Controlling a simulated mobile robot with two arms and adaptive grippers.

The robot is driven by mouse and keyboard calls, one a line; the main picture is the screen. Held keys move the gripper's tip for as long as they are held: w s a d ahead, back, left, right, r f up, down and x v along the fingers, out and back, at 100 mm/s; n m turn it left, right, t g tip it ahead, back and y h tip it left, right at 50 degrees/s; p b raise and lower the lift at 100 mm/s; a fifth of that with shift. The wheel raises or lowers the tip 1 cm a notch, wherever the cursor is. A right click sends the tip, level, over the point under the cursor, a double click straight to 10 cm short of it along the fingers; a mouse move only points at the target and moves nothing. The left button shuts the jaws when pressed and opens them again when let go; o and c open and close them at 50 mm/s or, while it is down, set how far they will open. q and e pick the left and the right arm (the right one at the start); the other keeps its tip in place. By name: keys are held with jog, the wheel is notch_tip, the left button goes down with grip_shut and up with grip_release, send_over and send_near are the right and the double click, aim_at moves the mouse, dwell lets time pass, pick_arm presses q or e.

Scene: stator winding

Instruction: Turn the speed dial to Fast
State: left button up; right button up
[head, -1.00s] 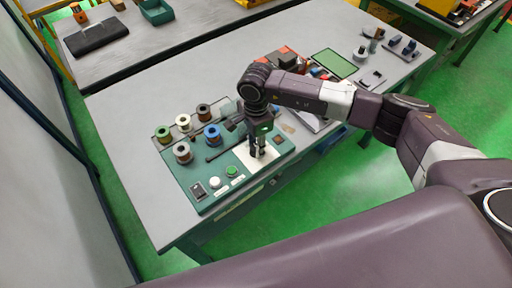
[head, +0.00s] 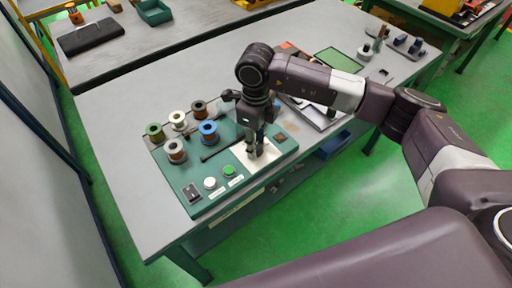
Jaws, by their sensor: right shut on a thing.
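The speed dial is hidden by my right gripper (head: 255,149), which points down at the white plate (head: 241,153) on the right part of the green control panel (head: 213,176). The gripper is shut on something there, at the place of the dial. The dial's pointer and the Fast mark cannot be made out. My left gripper is not in view.
Several wire spools, such as a blue one (head: 208,132) and a green one (head: 155,132), stand at the panel's back left. A white button (head: 210,183), a green button (head: 228,171) and a black switch (head: 192,193) sit along its front. The grey table (head: 120,150) is clear at left.

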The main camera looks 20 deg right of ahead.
jog(key=m+b, duration=0.2)
jog(key=m, duration=0.2)
jog(key=shift+m+b, duration=0.35)
jog(key=shift+m, duration=0.05)
jog(key=shift+r, duration=0.1)
dwell(0.3)
jog(key=o, duration=1.1)
jog(key=shift+o, duration=0.2)
notch_tip(320, 180, up, 12)
